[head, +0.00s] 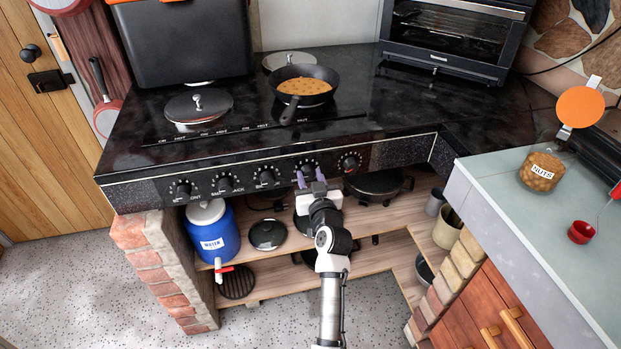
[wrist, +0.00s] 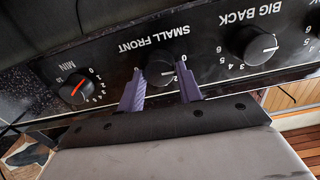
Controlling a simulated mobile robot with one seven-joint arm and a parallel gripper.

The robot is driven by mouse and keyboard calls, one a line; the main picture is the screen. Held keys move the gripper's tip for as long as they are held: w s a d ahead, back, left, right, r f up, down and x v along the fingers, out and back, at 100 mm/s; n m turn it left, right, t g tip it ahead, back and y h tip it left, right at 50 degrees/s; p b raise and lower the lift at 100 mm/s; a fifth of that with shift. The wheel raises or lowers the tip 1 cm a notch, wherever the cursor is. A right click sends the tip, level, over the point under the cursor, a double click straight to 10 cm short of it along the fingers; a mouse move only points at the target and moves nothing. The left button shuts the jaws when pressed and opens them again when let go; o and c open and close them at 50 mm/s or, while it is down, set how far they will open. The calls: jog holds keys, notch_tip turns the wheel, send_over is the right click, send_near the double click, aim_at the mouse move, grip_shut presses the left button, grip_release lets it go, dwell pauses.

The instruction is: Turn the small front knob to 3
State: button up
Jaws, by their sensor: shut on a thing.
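The small front knob (wrist: 160,72) is a black dial on the dark stove panel. Its "SMALL FRONT" label appears upside down in the wrist view. My gripper (wrist: 159,68) has its two purple fingers on either side of this knob and is shut on it. A short white mark shows on the knob's right side in the wrist view; the exact number it points at is hard to read. In the head view, my gripper (head: 310,174) is at the panel's front, and its fingers partly hide the knob (head: 307,164).
The big back knob (wrist: 252,45) and the MIN knob with an orange mark (wrist: 76,89) flank it. A frying pan with food (head: 303,82) stands on the cooktop above. A shelf with a blue dispenser (head: 212,236) and lids lies below. A grey counter (head: 510,200) is at right.

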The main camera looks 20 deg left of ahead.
jog(key=m, duration=0.4)
jog(key=shift+d+m+p, duration=0.1)
jog(key=shift+m+p, duration=0.2)
jog(key=shift+p, duration=0.05)
jog(key=m+p, duration=0.1)
jog(key=m, duration=0.3)
jog(key=shift+w, duration=0.1)
jog(key=m+p, duration=0.2)
jog(key=m, duration=0.2)
jog(key=shift+d+f+m+p, duration=0.15)
jog(key=shift+m+p, duration=0.75)
jog(key=shift+m, duration=1.4)
jog(key=o, duration=1)
